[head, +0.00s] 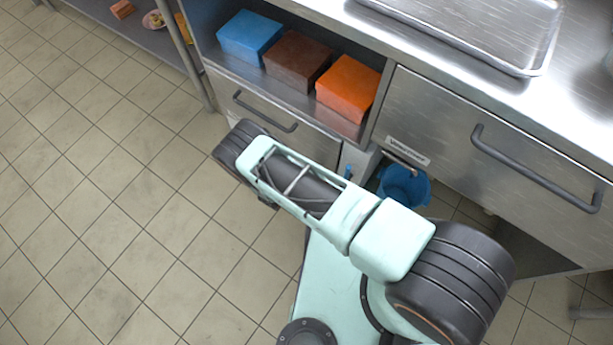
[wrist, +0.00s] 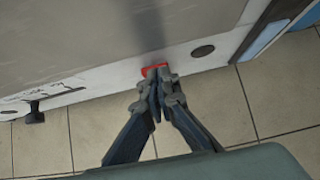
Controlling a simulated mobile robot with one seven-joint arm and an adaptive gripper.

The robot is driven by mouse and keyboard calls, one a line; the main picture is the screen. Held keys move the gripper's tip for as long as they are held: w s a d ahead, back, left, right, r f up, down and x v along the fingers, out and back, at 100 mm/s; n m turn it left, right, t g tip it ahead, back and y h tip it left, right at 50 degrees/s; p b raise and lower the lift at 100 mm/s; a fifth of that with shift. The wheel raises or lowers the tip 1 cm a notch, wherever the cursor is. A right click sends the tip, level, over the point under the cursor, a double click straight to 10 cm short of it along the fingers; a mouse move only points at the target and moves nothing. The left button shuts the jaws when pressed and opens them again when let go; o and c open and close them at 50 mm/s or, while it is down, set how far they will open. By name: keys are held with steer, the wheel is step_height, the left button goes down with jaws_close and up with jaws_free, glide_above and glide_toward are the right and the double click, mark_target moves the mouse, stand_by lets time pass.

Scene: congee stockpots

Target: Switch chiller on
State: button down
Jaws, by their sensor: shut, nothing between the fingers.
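In the wrist view, a red switch (wrist: 155,69) sits low on the pale lower strip of a grey-fronted unit (wrist: 90,45), which I take to be the chiller. My gripper (wrist: 160,76) is shut and empty, its fingertips right at the switch and covering part of it. I cannot tell whether they touch it, nor which way the switch is set. A dark round spot (wrist: 203,51) is on the strip to the right. In the head view my arm hides the gripper and the switch.
Blue (head: 250,37), brown (head: 296,60) and orange (head: 348,88) boxes fill an open shelf above a handled drawer (head: 265,112). A blue bucket (head: 405,185) stands below the counter. A tray (head: 470,28) lies on the counter. The tiled floor (head: 100,220) at left is clear.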

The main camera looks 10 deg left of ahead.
steer(key=shift+w+d+r, duration=0.2)
steer(key=shift+w, duration=0.2)
steer(key=shift+r+p, duration=0.6)
steer(key=shift+r, duration=0.2)
